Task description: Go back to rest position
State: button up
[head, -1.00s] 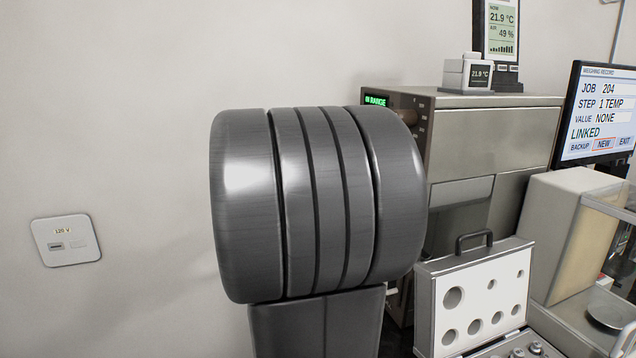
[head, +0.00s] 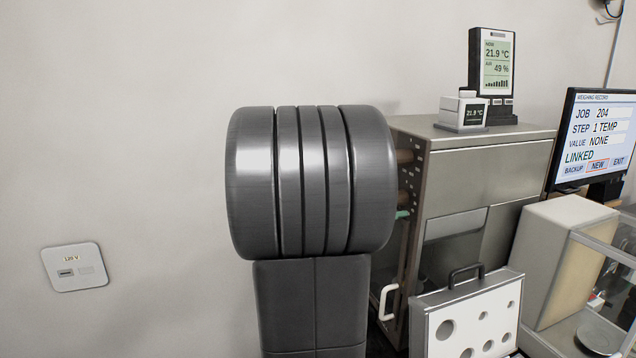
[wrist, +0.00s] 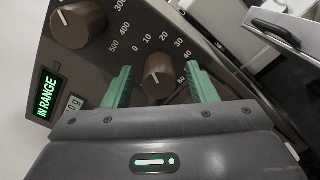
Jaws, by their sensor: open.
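My gripper (wrist: 160,86) is open in the wrist view, its two green fingers apart. A brown knob (wrist: 158,74) on a dark panel shows between the fingers, with dial numbers around it. I cannot tell how much gap separates the fingers from the knob or panel. In the head view my dark grey arm covers the middle. A small green piece, seemingly a finger of my gripper, shows just right of the arm, near the side of the metal cabinet (head: 495,150). The rest of the gripper is hidden there.
A second knob (wrist: 78,24) and a green IN RANGE display (wrist: 48,93) are on the panel. A weight case (head: 465,318) stands below the cabinet. A thermometer display (head: 492,62) and small white box (head: 462,111) sit on top. A monitor (head: 594,138) stands right.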

jog(key=shift+r+n+p, duration=0.25)
jog(key=shift+n+p, duration=0.75)
jog(key=shift+p, duration=0.7)
jog(key=b+v, duration=0.2)
jog(key=v, duration=0.6)
jog(key=shift+f, duration=0.2)
jog(key=shift+a, duration=0.1)
